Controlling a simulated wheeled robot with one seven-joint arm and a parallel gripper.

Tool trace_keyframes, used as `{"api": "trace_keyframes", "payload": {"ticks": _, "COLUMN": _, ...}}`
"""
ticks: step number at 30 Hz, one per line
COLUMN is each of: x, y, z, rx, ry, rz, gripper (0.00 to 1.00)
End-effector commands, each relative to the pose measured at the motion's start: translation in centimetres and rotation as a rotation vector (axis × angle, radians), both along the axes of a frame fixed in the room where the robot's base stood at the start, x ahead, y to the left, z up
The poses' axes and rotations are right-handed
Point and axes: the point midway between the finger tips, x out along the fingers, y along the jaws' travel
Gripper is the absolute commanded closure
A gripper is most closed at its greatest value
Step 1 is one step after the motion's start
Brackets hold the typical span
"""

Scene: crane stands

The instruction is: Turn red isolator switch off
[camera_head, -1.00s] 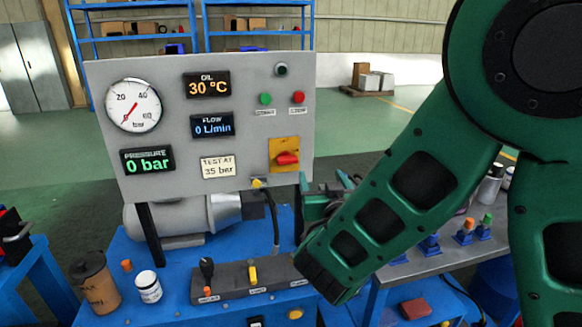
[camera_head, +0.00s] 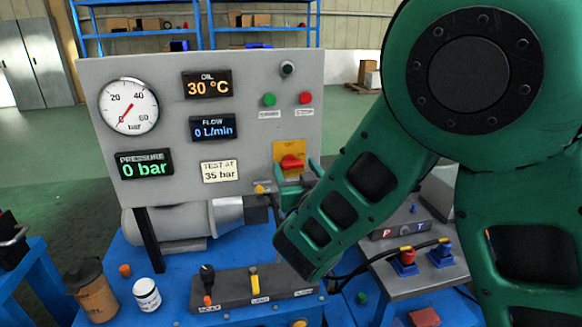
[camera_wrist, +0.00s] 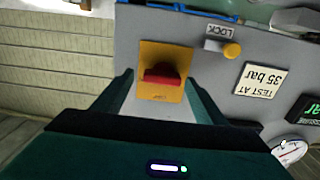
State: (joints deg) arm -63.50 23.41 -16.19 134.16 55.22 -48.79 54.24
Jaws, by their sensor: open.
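The red isolator switch (camera_head: 291,162) sits on a yellow plate (camera_head: 281,147) at the lower right of the grey control panel (camera_head: 242,100). Its red handle looks to lie about horizontal. In the wrist view, the switch (camera_wrist: 162,75) lies between the two fingers, straight ahead. My gripper (camera_head: 298,183) is open and empty, just in front of and slightly below the switch. In the wrist view, the fingers of my gripper (camera_wrist: 163,100) stand on either side of the yellow plate. Whether they touch the panel I cannot tell.
A yellow knob (camera_wrist: 231,50) by a LOCK label sits beside the switch. Green (camera_head: 269,100) and red (camera_head: 305,98) buttons are above it. Levers (camera_head: 254,281) stand on the blue bench below. A side table with hose fittings (camera_head: 405,257) lies to the right.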

Motion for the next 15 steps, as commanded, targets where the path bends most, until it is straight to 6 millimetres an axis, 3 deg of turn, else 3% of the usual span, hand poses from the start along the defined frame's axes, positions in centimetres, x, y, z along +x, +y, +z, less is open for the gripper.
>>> {"api": "trace_keyframes", "payload": {"ticks": 11, "x": 0.08, "y": 0.67, "z": 0.01, "rx": 0.000, "ry": 0.000, "rz": 0.006, "gripper": 0.34}}
{"api": "trace_keyframes", "payload": {"ticks": 15, "x": 0.04, "y": 0.74, "z": 0.02, "rx": 0.000, "ry": 0.000, "rz": 0.007, "gripper": 0.65}}
